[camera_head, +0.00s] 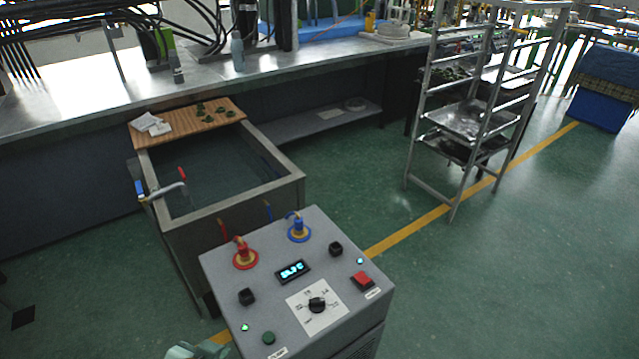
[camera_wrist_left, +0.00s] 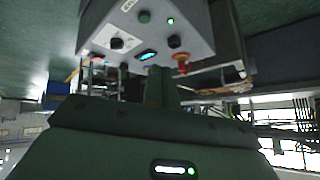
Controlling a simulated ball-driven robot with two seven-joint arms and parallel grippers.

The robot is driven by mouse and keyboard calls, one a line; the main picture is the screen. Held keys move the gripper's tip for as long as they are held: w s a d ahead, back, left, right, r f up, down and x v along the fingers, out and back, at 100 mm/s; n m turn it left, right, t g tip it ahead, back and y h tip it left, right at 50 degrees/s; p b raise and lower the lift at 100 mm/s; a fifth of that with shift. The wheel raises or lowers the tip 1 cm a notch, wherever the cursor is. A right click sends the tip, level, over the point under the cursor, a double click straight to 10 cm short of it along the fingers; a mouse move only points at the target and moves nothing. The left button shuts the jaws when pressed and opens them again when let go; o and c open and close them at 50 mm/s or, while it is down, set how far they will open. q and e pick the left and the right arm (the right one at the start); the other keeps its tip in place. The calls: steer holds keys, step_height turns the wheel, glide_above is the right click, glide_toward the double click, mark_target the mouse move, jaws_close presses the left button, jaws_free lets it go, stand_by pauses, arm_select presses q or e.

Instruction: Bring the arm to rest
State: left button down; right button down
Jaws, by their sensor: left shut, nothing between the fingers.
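My left gripper shows at the bottom edge of the head view (camera_head: 192,351), just left of the near corner of the grey control box (camera_head: 240,295). Only a small pale green part of it is in frame there. In the left wrist view its fingers (camera_wrist_left: 161,88) are together with nothing between them. The control box (camera_wrist_left: 200,35) appears upside down beyond the fingertips, apart from them as far as I can see. My right gripper is in neither view.
The box carries a red button (camera_head: 362,281), a dial (camera_head: 317,305) and red and blue pipe fittings. A water tank (camera_head: 295,185) stands behind it. A metal bench (camera_head: 300,70) runs behind. A rack (camera_head: 415,150) stands at right. Green floor at right is clear.

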arm_select(q)
steer(key=s+a+r+m+g+y, duration=0.1)
steer(key=s+a+r+y, duration=0.15)
steer(key=a, duration=0.35)
steer(key=s+a+r+m+y, duration=0.1)
steer(key=s+a+m+y, duration=0.15)
steer(key=s+a, duration=0.2)
steer(key=s+d+f+g+h+b, duration=0.1)
steer(key=s+f, duration=0.1)
steer(key=f, duration=0.8)
steer(key=s+d+f+n+g+h, duration=0.1)
steer(key=s+d+f, duration=0.1)
steer(key=f, duration=0.8)
steer(key=s+d+f+g+h+b, duration=0.1)
steer(key=s+f+g, duration=0.1)
steer(key=f, duration=0.8)
steer(key=s+f+n+g+h+b, duration=0.1)
steer(key=s+f+n+g, duration=0.1)
steer(key=s+f, duration=1.2)
steer(key=shift+s+a+n, duration=0.2)
steer(key=shift+s+n, duration=0.15)
steer(key=shift+s, duration=0.65)
